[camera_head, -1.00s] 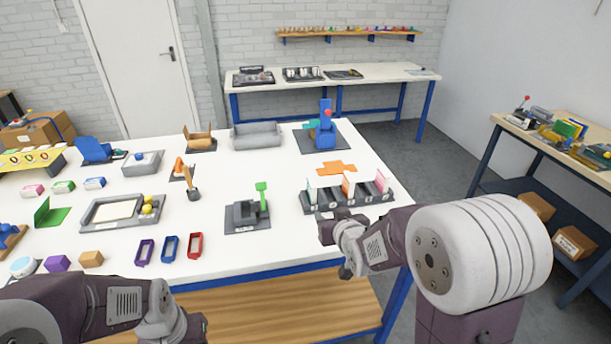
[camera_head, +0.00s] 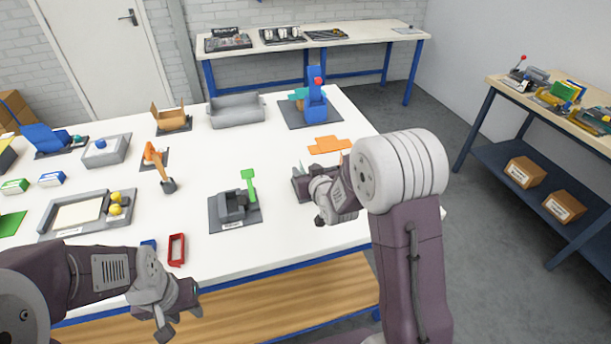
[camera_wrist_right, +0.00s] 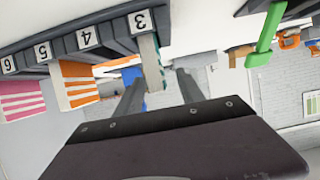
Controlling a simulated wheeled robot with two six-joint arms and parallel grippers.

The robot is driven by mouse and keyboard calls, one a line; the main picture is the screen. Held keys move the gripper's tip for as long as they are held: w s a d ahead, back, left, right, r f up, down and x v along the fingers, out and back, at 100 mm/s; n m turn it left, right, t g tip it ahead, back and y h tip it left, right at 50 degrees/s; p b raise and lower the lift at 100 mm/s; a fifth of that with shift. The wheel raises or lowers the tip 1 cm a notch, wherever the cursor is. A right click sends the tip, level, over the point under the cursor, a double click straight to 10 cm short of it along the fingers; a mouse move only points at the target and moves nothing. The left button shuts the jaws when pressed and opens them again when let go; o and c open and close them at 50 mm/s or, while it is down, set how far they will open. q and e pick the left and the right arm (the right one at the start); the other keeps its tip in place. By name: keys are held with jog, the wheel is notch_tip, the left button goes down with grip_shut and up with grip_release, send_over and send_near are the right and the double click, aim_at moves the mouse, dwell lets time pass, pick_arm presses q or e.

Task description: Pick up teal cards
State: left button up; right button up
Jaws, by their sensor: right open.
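A dark grey card rack with numbered slots (camera_wrist_right: 95,38) fills the upper left of the right wrist view. A pale card with a teal edge (camera_wrist_right: 151,62) stands at slot 3. An orange-striped card (camera_wrist_right: 77,84) is by slot 4 and a pink-striped card (camera_wrist_right: 22,100) is farther left. My right gripper (camera_wrist_right: 158,77) is open, with its fingers on either side of the slot-3 card; contact cannot be told. In the head view my right arm hides most of the rack (camera_head: 300,187). My left gripper (camera_head: 180,295) is above the table's front edge; its jaw opening is unclear.
On the white table (camera_head: 270,215), a grey device with a green lever (camera_head: 234,206) stands left of the rack. An orange flat piece (camera_head: 328,145) lies behind it, and a blue stand (camera_head: 316,100) with a teal part is farther back. A red frame (camera_head: 176,250) lies near the front edge.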

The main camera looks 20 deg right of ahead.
aim_at(303, 162)
jog(key=shift+w, duration=0.4)
jog(key=p+x, duration=0.1)
jog(key=x, duration=0.3)
jog(key=shift+d, duration=0.15)
jog(key=shift+w+f, duration=0.15)
jog(key=shift+w, duration=0.1)
jog(key=shift+s, duration=0.1)
jog(key=shift+c, duration=0.3)
grip_shut()
jog(key=shift+r, duration=0.55)
jog(key=r, duration=0.2)
jog(key=d+r, duration=0.1)
jog(key=r, duration=0.1)
jog(key=shift+s, duration=0.35)
jog(key=s+d+r+p, duration=0.1)
jog(key=s+d+r, duration=0.5)
jog(key=d, duration=0.2)
jog(key=shift+s, duration=0.4)
